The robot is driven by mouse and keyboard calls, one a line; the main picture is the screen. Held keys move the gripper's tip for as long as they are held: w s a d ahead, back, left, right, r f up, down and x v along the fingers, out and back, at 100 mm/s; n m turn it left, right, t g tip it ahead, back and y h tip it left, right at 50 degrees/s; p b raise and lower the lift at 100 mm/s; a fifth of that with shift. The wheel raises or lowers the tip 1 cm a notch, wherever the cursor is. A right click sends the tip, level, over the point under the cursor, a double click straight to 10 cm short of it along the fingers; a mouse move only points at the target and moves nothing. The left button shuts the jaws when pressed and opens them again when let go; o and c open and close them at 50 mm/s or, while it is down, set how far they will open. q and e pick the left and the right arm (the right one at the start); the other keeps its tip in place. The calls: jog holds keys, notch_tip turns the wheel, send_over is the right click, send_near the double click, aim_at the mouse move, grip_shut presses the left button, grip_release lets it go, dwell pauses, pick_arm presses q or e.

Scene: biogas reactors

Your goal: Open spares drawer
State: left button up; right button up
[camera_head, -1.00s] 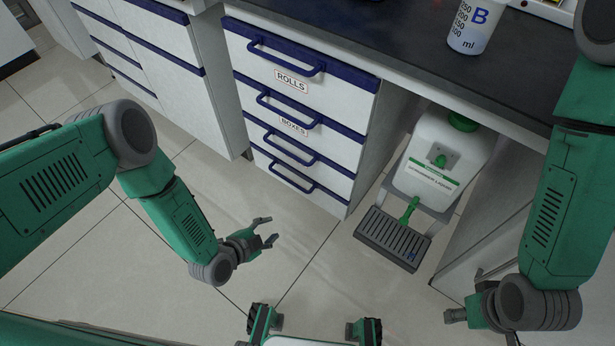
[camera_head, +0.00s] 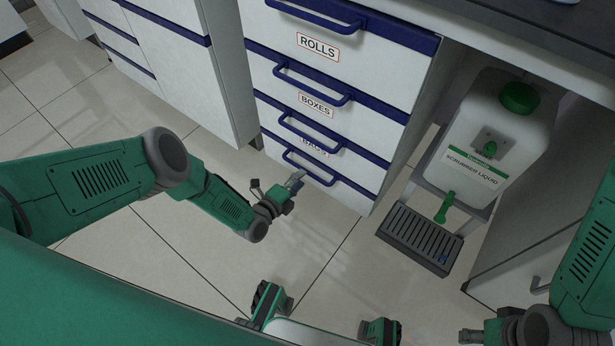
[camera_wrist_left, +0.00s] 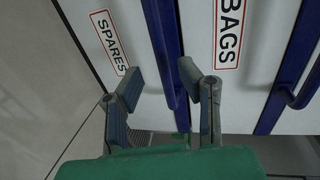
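The spares drawer (camera_head: 325,188) is the bottom one of the white drawer stack and is closed. Its blue handle (camera_head: 311,170) shows in the head view; its label is hidden there. In the left wrist view the SPARES label (camera_wrist_left: 109,42) is at the upper left. The blue handle (camera_wrist_left: 166,50) of that drawer runs down between the fingertips as seen there, apparently just beyond them. My left gripper (camera_head: 277,184) is open and empty, close in front of the drawer; it also shows in the left wrist view (camera_wrist_left: 160,82). My right gripper (camera_head: 471,337) is at the lower right, partly cut off.
Drawers labelled ROLLS (camera_head: 318,46), BOXES (camera_head: 316,104) and BAGS (camera_wrist_left: 229,30) are above, all closed. A scrubber liquid canister (camera_head: 495,135) stands on a stand with a drip tray (camera_head: 418,238) to the right. The tiled floor is clear before the drawers.

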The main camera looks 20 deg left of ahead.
aim_at(308, 172)
pick_arm(q)
jog(key=b+x, duration=0.1)
jog(key=x, duration=0.2)
jog(key=shift+w+d+f, duration=0.1)
jog(key=shift+w+d, duration=0.1)
jog(key=shift+w, duration=0.05)
jog(key=shift+w+d+b, duration=0.25)
jog(key=shift+d+b, duration=0.05)
jog(key=shift+a, duration=0.1)
jog(key=shift+c, duration=1.1)
jog(key=shift+a, duration=0.1)
grip_shut()
jog(key=shift+s, duration=0.15)
